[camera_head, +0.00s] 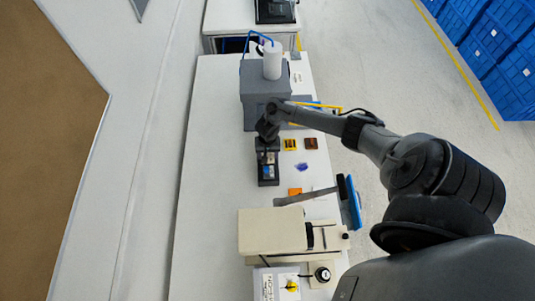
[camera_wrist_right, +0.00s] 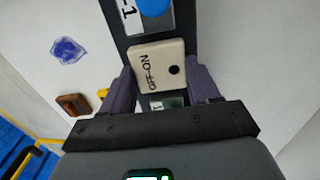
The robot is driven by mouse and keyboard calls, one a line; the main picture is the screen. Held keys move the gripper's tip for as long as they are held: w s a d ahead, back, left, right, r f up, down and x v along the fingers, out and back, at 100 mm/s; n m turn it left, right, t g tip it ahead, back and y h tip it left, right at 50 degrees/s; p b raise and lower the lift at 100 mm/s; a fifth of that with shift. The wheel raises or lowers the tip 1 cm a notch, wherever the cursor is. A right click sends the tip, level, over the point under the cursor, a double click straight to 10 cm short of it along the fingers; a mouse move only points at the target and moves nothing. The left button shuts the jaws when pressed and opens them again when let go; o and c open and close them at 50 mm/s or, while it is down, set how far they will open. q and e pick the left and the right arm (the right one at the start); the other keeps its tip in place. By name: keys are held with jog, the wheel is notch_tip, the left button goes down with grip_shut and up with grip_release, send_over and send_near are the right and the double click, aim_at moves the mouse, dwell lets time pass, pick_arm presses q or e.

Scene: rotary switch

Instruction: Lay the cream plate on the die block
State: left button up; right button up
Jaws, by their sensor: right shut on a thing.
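My right gripper (camera_head: 267,146) reaches in from the right and hangs over a dark block (camera_head: 268,182) on the white table. In the right wrist view, its two purple fingers (camera_wrist_right: 163,88) are shut on the cream plate (camera_wrist_right: 157,58). The plate is marked ON and OFF and has a dark round hole. Behind it lies the dark block (camera_wrist_right: 122,38), probably the die block, with a blue round part and a white label. I cannot tell whether the plate touches the block. The arm covers part of this area in the head view. My left gripper is not seen.
A grey box (camera_head: 256,84) with a white cylinder (camera_head: 272,62) stands beyond the gripper. A cream machine (camera_head: 270,232) stands on the near side. Small yellow (camera_head: 290,145), brown (camera_head: 311,143) and blue (camera_head: 302,167) pieces lie to the right. The table's left side (camera_head: 215,170) is clear.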

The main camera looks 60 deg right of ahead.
jog(key=o, duration=1)
jog(key=shift+f, duration=0.1)
jog(key=shift+o, duration=0.2)
notch_tip(320, 180, up, 12)
jog(key=p, duration=0.4)
